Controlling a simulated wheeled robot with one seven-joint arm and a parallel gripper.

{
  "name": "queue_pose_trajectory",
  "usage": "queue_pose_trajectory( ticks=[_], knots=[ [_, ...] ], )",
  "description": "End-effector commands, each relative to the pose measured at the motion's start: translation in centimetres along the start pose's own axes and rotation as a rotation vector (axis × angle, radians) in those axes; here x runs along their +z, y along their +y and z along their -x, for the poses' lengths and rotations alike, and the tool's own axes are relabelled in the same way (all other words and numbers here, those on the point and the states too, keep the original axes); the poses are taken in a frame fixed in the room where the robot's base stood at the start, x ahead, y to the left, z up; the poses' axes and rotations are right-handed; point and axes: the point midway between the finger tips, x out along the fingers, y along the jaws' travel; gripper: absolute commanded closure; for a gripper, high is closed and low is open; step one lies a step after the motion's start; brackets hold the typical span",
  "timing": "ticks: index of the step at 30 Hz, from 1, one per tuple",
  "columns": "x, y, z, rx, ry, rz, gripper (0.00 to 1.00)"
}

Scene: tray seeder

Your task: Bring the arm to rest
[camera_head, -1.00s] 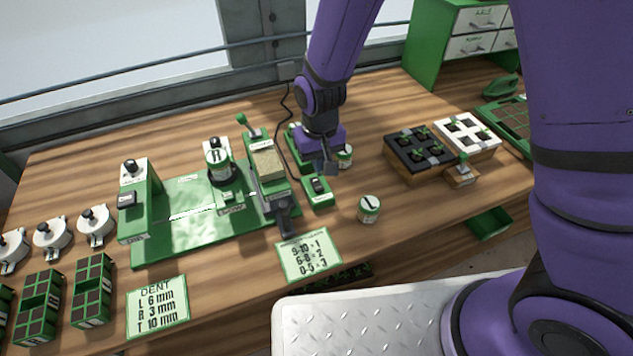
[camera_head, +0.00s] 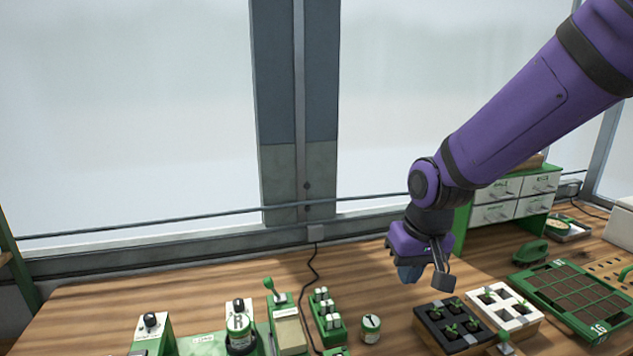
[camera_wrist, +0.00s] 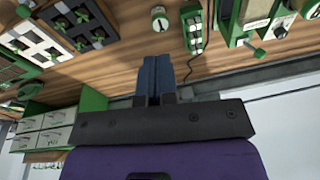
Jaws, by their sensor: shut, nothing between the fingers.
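My gripper (camera_head: 410,272) hangs from my purple arm above the back of the wooden bench, left of the drawer cabinet and behind the black seedling tray. It holds nothing. In the wrist view its blue fingers (camera_wrist: 155,75) are together, with bare wood beyond them. In the head view my wrist partly hides the fingers.
The black seedling tray (camera_head: 424,333) and white seedling tray (camera_head: 532,312) stand below my gripper. A green drawer cabinet (camera_head: 551,183) is to the right. A round tin (camera_head: 371,329) and a green rack (camera_head: 322,332) stand left. A window rail (camera_head: 200,224) runs behind the bench.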

Motion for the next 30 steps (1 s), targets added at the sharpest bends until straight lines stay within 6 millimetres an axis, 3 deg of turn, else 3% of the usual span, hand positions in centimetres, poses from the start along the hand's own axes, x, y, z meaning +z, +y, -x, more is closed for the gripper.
queue_pose_trajectory(
  ticks=[1, 6, 15, 24, 30],
  knots=[
    [0.5, 0.9, 1.8, -0.002, 0.025, -0.013, 1.00],
    [2.6, 3.5, 6.5, 0.004, 0.084, -0.040, 1.00],
    [8.2, 7.2, 13.2, 0.037, 0.185, -0.089, 1.00],
    [14.4, 9.3, 17.4, 0.093, 0.275, -0.137, 1.00],
    [16.6, 9.7, 18.4, 0.117, 0.301, -0.152, 1.00]
  ],
)
